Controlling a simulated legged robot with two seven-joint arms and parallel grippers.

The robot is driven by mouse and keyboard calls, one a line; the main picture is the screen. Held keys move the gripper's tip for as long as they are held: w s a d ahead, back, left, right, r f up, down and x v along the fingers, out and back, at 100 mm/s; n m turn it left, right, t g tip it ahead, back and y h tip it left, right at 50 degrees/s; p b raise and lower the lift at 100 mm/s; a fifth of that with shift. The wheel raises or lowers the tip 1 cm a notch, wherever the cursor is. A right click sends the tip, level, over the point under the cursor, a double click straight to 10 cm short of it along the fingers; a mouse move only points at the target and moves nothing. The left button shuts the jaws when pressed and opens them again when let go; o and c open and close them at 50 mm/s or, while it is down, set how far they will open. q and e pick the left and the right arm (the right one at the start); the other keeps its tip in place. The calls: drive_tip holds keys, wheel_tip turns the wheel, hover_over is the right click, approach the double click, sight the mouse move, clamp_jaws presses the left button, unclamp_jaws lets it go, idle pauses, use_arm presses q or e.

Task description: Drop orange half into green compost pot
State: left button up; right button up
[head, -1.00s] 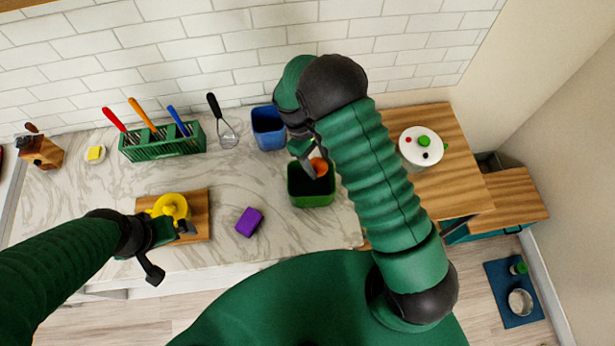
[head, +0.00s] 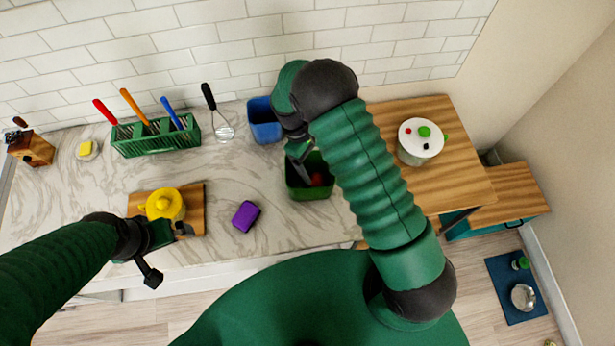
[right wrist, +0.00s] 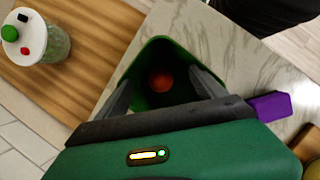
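The green compost pot (head: 310,190) stands on the marble counter under my right arm. The orange half (head: 317,180) lies down inside it; in the right wrist view the orange half (right wrist: 162,81) shows at the bottom of the dark pot (right wrist: 150,58). My right gripper (head: 304,168) is over the pot's mouth. In the right wrist view its two fingers (right wrist: 162,90) are spread apart with nothing between them, clear of the orange. My left gripper (head: 168,252) is over the counter's front edge, near the wooden board, with its fingers apart and empty.
A blue container (head: 264,121) stands behind the pot. A purple sponge-like block (head: 246,216) lies left of it. A green rack (head: 157,144) holds utensils. A white-lidded jar (head: 420,142) stands at right. Counter between rack and block is clear.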

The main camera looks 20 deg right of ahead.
drive_tip(key=shift+w+a, duration=0.1)
drive_tip(key=shift+a, duration=0.1)
use_arm(q)
drive_tip(key=b+x, duration=0.4)
drive_tip(key=shift+s+f+b, duration=0.25)
drive_tip(key=shift+f+b, duration=0.1)
drive_tip(key=shift+f, duration=0.1)
use_arm(e)
drive_tip(key=v, duration=1.6)
drive_tip(key=shift+w+a+r, duration=0.2)
drive_tip(key=shift+a+r, duration=0.05)
drive_tip(key=shift+r, duration=0.1)
use_arm(q)
drive_tip(key=shift+d, duration=0.2)
use_arm(e)
drive_tip(key=shift+d, duration=0.25)
drive_tip(key=shift+f, duration=0.1)
